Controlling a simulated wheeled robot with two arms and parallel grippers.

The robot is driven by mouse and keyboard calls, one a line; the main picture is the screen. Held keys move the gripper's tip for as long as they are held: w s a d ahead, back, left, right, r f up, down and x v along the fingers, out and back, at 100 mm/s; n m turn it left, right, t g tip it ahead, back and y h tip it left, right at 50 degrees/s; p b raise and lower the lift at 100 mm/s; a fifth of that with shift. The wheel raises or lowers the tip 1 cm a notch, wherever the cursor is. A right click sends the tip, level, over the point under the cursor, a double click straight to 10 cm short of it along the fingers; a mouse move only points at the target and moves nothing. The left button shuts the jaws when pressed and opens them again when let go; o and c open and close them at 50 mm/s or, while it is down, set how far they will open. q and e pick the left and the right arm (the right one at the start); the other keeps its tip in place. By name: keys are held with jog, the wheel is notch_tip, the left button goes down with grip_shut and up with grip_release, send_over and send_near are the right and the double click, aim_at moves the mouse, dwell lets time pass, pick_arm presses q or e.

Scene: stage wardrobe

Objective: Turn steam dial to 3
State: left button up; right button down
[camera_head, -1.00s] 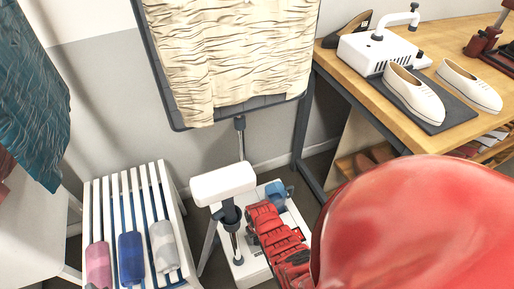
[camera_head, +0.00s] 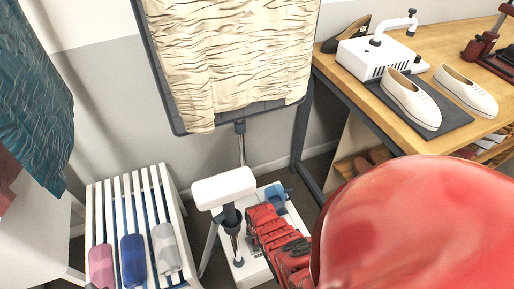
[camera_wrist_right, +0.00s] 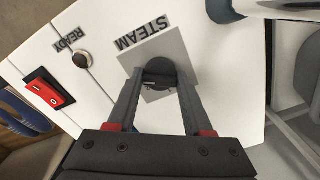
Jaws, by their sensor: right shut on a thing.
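The steam dial (camera_wrist_right: 158,70) is a dark round knob on a grey square plate, beside the word STEAM, on the white steamer base. My right gripper (camera_wrist_right: 159,79) is shut on the dial, one finger on each side of it. The dial's setting and number marks cannot be read. In the head view the white steamer base (camera_head: 249,272) stands on the floor, and my red right arm hides the dial and gripper there. My left gripper is not in view.
A red switch (camera_wrist_right: 49,92) and a small READY knob or lamp (camera_wrist_right: 82,60) are on the same panel. A white slatted bench (camera_head: 111,210) with rolled cloths stands left. Cream cloth (camera_head: 235,60) hangs behind the steamer. A wooden table (camera_head: 440,50) with white shoes is at right.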

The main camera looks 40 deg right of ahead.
dwell(0.4)
jog(key=shift+c, duration=1.5)
grip_release()
jog(key=shift+r, duration=0.1)
jog(key=shift+w+r+p, duration=0.1)
jog(key=shift+r+p, duration=0.25)
jog(key=shift+r, duration=0.25)
notch_tip(320, 180, up, 16)
jog(key=p, duration=0.1)
